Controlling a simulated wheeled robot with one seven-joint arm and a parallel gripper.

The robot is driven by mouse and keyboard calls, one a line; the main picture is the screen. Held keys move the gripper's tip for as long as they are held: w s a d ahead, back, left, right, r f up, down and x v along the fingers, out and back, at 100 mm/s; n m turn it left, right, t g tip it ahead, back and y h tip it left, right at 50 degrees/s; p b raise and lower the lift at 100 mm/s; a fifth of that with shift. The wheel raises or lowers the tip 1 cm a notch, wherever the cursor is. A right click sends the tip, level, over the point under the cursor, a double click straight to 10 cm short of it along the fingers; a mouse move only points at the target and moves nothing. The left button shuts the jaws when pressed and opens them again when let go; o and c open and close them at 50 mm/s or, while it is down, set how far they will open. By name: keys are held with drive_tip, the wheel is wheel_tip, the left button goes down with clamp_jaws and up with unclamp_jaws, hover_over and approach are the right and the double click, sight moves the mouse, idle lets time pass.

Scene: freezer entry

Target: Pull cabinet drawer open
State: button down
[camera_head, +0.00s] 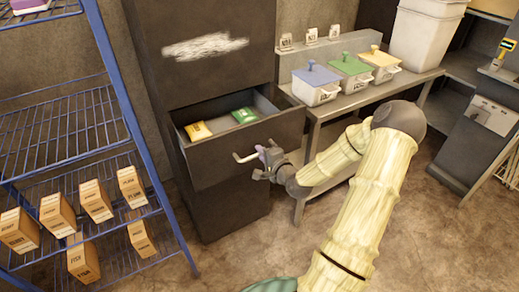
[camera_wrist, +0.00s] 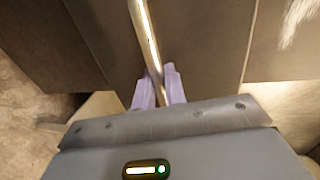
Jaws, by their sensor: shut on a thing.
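The dark cabinet (camera_head: 205,65) stands in the middle of the head view. Its drawer (camera_head: 235,150) is pulled partly out, and its inside shows. A yellow packet (camera_head: 198,131) and a green packet (camera_head: 244,116) lie in the drawer. The pale metal handle (camera_head: 245,157) is on the drawer front. My gripper (camera_head: 268,160) is at the right part of the handle. In the wrist view the handle bar (camera_wrist: 148,40) runs between the two pale purple fingers of my gripper (camera_wrist: 158,92), which are shut on it.
A blue wire rack (camera_head: 60,125) with several small boxes stands at the left. A metal table (camera_head: 330,110) with lidded tubs (camera_head: 316,85) stands at the right behind my arm. Bare floor (camera_head: 235,260) lies in front of the cabinet.

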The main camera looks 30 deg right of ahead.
drive_tip(key=shift+s+f, duration=0.1)
drive_tip(key=shift+s, duration=0.4)
drive_tip(key=c, duration=1.5)
unclamp_jaws()
drive_tip(key=shift+w, duration=0.15)
drive_tip(key=shift+a, duration=0.2)
drive_tip(key=p+v, duration=1.1)
drive_tip(key=v, duration=0.6)
drive_tip(key=shift+d, duration=0.1)
